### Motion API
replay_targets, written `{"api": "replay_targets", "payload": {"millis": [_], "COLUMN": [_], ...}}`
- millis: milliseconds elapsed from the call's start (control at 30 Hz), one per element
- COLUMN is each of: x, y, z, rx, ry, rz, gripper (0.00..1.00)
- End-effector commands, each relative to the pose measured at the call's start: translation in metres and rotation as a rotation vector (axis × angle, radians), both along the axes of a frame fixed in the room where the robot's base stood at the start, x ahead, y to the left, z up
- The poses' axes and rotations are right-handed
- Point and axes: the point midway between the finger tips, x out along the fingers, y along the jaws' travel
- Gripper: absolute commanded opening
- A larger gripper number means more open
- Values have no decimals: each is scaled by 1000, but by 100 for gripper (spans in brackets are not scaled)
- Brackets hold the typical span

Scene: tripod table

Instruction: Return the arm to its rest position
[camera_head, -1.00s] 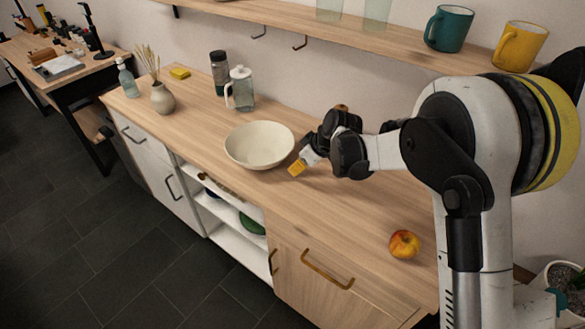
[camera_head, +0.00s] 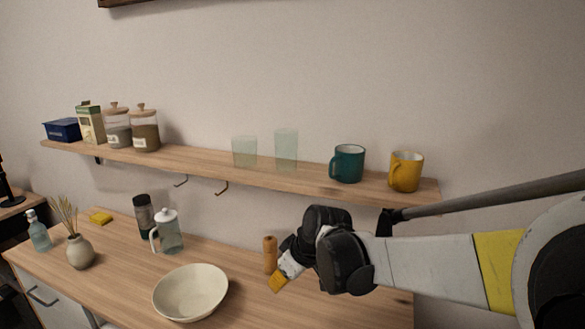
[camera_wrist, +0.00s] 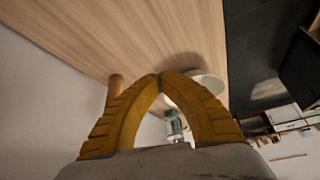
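My gripper (camera_head: 278,283) shows in the head view at the end of my arm, its yellow tips to the right of the cream bowl (camera_head: 191,293) and above the wooden counter. My arm reaches in from the right edge, below the wall shelf. In the wrist view the two yellow curved fingers of my gripper (camera_wrist: 160,76) meet at their tips. Nothing is held between them. The bowl (camera_wrist: 207,84) is partly hidden behind the right finger there.
A wooden cylinder (camera_head: 270,254) stands just behind my gripper. A glass jug (camera_head: 168,233) and a dark bottle (camera_head: 144,217) stand further left. The shelf (camera_head: 213,164) above my arm holds a teal mug (camera_head: 347,164), a yellow mug (camera_head: 405,171), glasses and jars.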

Motion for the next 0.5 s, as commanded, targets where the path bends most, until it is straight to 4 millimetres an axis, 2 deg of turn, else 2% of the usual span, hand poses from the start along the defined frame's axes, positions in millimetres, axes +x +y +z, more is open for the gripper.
{"api": "replay_targets", "payload": {"millis": [33, 200, 333, 500], "x": [-15, -64, -108, -165], "y": [-24, -93, -140, -191], "z": [16, 52, 65, 65], "rx": [-3, -4, 3, 21], "ry": [-2, -12, -27, -55], "rz": [-69, -307, -484, -700], "gripper": [0, 0, 0, 0]}}
